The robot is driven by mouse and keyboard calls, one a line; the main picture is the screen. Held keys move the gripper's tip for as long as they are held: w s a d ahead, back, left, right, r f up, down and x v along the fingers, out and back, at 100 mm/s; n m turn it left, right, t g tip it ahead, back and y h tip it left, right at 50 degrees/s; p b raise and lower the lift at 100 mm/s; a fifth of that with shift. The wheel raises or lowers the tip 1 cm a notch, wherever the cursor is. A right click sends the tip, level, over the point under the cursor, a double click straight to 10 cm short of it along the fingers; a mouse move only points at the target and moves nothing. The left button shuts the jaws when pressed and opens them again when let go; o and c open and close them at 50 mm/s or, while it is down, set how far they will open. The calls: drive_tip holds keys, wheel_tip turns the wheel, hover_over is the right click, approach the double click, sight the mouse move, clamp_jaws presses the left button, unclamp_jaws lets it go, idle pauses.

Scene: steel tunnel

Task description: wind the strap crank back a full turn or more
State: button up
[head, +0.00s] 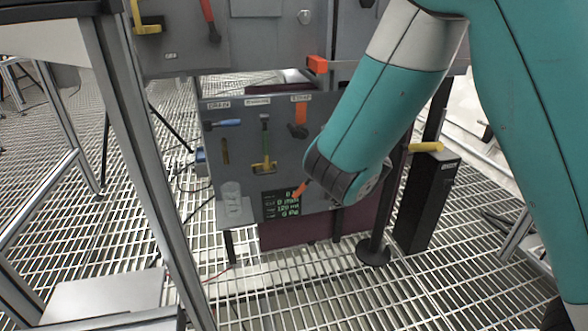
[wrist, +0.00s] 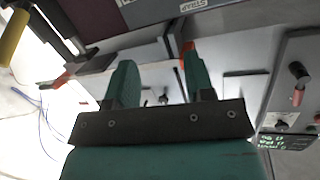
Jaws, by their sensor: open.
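My gripper (wrist: 158,62) is open in the wrist view, its two teal fingers apart with nothing seen between them. In the head view my arm hides it. A grey panel labelled "STRAP" (wrist: 195,6) is at the top of the wrist view, beyond the fingers. An orange part (wrist: 187,55) shows by the right finger; whether they touch is unclear. I cannot tell for sure which part is the strap crank. An orange block (head: 317,64) sticks out from the panels in the head view.
A grey tool board (head: 240,160) carries labelled tools and a green-lit display (head: 283,205). A metal frame (head: 130,150) rises at left. The floor is steel grating.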

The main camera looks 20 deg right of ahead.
drive_tip(key=w+a+f+n+t+y+b, duration=0.1)
drive_tip(key=a+f+n+t+y+b, duration=0.15)
drive_tip(key=a+f+b, duration=0.35)
drive_tip(key=p, duration=0.6)
approach(293, 133)
drive_tip(key=d, duration=0.1)
drive_tip(key=shift+n+y, duration=0.25)
drive_tip(key=shift+y, duration=0.2)
drive_tip(key=w, duration=0.3)
drive_tip(key=w+p, duration=0.1)
drive_tip(key=w, duration=0.3)
drive_tip(key=w+f, duration=0.1)
drive_tip(key=w, duration=0.2)
drive_tip(key=shift+w+d, duration=0.2)
drive_tip(key=shift+w, duration=0.05)
drive_tip(key=shift+w+r, duration=0.15)
drive_tip(key=shift+w, duration=0.6)
drive_tip(key=shift+c, duration=0.5)
clamp_jaws()
drive_tip(key=shift+a+n, duration=0.15)
drive_tip(key=shift+n, duration=0.15)
